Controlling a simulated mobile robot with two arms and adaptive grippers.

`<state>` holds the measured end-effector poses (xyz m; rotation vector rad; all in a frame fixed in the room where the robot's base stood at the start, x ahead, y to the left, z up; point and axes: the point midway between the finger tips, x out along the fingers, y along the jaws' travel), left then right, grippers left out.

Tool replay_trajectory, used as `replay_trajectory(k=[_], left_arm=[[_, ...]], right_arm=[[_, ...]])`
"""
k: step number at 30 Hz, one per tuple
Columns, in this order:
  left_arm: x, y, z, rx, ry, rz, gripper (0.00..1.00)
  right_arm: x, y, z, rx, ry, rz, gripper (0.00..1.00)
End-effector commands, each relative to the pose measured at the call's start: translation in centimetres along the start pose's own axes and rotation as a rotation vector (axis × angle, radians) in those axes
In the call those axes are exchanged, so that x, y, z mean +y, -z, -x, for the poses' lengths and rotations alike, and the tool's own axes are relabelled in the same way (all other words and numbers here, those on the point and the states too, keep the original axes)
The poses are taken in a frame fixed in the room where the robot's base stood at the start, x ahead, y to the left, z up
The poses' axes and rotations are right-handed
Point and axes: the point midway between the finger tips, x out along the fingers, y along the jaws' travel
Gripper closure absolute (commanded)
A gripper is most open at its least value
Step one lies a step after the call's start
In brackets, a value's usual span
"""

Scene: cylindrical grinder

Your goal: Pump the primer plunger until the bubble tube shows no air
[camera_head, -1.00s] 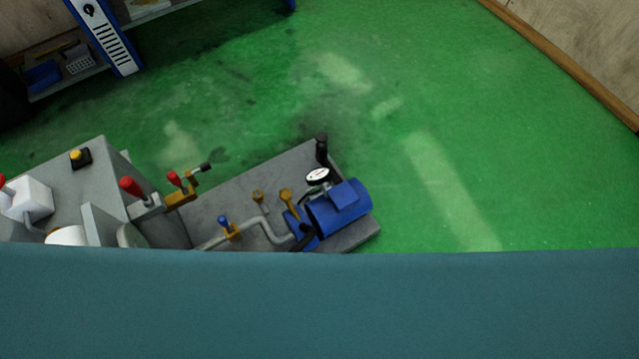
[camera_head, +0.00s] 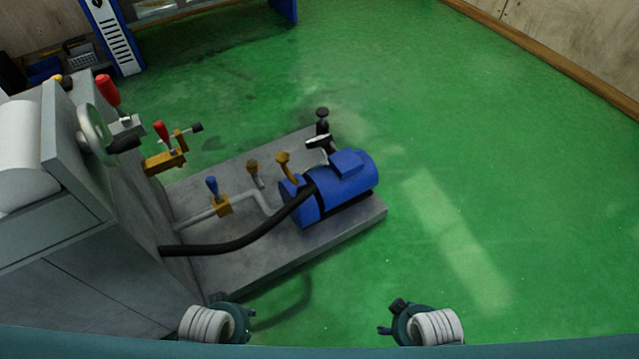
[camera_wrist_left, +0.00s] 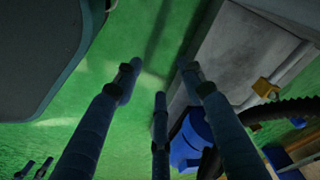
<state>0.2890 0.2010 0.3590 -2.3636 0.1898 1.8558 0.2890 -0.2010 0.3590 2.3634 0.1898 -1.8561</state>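A black-knobbed upright post (camera_head: 322,122), which looks like the primer plunger, stands at the far corner of the grey base plate. A small gauge (camera_head: 318,142) sits in front of it, seen nearly edge-on. I cannot make out a bubble tube for certain. My left gripper (camera_head: 245,318) is at the bottom of the head view, short of the plate's near edge. In the left wrist view its fingers (camera_wrist_left: 160,85) are spread with nothing between them. My right gripper (camera_head: 388,318) is to the right over the floor; its fingers are too small to judge. Both are apart from the post.
The blue motor-pump (camera_head: 340,185), a black hose (camera_head: 235,245), a blue-handled valve (camera_head: 214,195) and yellow fittings (camera_head: 283,160) occupy the base plate (camera_head: 345,235). The grey grinder body (camera_head: 100,280) stands at left. Green floor (camera_head: 480,170) is open at right.

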Motion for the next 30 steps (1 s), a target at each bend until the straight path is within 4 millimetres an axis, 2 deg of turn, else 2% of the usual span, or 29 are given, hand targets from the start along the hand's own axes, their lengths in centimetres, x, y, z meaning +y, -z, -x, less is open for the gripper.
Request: replay_trajectory(k=[14,15,21,30], left_arm=[[-0.03,0.1,0.13,0.001,0.001,0.0,0.6],[-0.03,0.1,0.12,0.001,0.001,0.0,0.62],[-0.02,0.09,0.11,0.001,0.0,0.0,1.0],[0.0,0.07,0.09,0.001,0.0,0.0,1.0]], right_arm=[[0.04,0.11,0.13,0.001,-0.001,0.0,0.42],[0.03,0.11,0.12,0.001,-0.001,0.0,0.42],[0.02,0.1,0.1,0.001,0.0,0.0,0.42],[-0.01,0.08,0.09,0.001,0.0,0.0,0.42]])
